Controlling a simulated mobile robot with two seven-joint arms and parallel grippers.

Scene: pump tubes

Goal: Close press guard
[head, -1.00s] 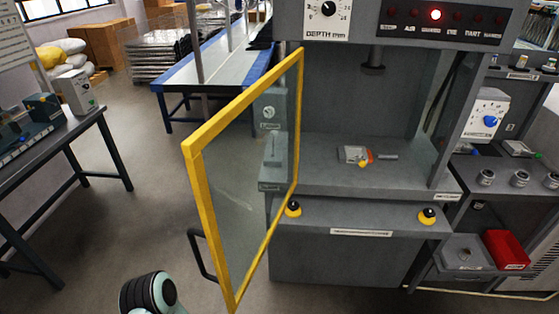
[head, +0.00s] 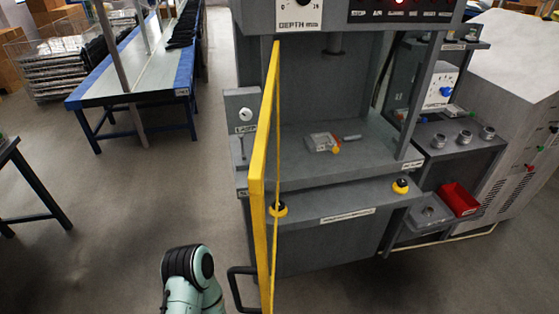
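The press guard (head: 257,190) is a yellow-framed clear panel on the left side of the grey press (head: 300,240). It stands swung open toward me and is seen almost edge-on. Its black handle (head: 236,290) sticks out to the left near the bottom of the picture. Part of my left arm shows at the bottom, just left of the handle; its gripper is out of the picture. My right gripper is not in view. A small grey part with an orange-yellow piece (head: 323,143) lies on the press bed.
Two yellow-and-black buttons flank the press front, the right one (head: 401,186) in clear view. A red bin (head: 460,199) and a side shelf stand at right. A blue-edged conveyor table (head: 135,75) is at back left. Floor left of the guard is clear.

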